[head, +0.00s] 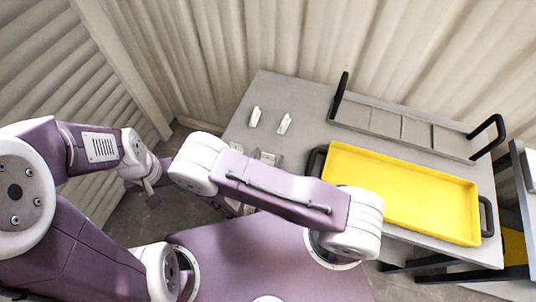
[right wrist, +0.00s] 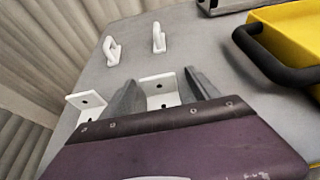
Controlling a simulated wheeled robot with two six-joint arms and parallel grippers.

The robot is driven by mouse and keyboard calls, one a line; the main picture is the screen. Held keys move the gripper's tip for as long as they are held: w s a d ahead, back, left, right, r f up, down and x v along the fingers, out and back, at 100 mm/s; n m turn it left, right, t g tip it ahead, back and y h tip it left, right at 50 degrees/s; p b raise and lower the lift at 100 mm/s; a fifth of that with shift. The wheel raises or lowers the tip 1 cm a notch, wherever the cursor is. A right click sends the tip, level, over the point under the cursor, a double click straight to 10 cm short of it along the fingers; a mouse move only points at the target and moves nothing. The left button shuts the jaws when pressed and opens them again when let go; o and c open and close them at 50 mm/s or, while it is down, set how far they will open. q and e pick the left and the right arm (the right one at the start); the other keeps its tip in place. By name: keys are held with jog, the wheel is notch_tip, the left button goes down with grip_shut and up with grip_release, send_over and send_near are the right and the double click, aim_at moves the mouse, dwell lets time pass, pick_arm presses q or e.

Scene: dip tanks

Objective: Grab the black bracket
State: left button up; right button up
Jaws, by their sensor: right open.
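No black bracket shows in either view; the brackets I see are white. In the right wrist view my right gripper (right wrist: 160,79) is open, its two grey fingers on either side of a white bracket (right wrist: 157,84). I cannot tell whether they touch it. Another white bracket (right wrist: 86,104) is just left of the fingers. In the head view my right arm mostly hides the right gripper. My left gripper (head: 152,197) hangs left of the table, small and dark.
A yellow tray (head: 473,212) with black handles lies on the grey table (head: 262,90), right of the brackets. Behind it is a grey divided rack (head: 385,121) with black handles. Corrugated walls close off the back and left. The table's back left corner is clear.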

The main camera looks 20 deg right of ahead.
jog(key=shift+w+d+f, duration=0.15)
jog(key=shift+w+f, duration=0.1)
jog(key=shift+w, duration=0.25)
jog(key=shift+w+d+f, duration=0.15)
jog(key=shift+w+f, duration=0.1)
jog(key=shift+w, duration=0.2)
jog(key=shift+s+r, duration=0.1)
jog(key=shift+s, duration=0.05)
jog(key=shift+s+r, duration=0.2)
jog(key=shift+s, duration=0.1)
jog(key=c, duration=0.4)
jog(key=shift+s+a+r, duration=0.1)
jog(key=shift+s, duration=0.15)
jog(key=c, duration=1)
jog(key=shift+w, duration=0.25)
grip_shut()
pick_arm(q)
jog(key=shift+w+d+f, duration=0.1)
jog(key=shift+w+f, duration=0.1)
jog(key=shift+w, duration=0.4)
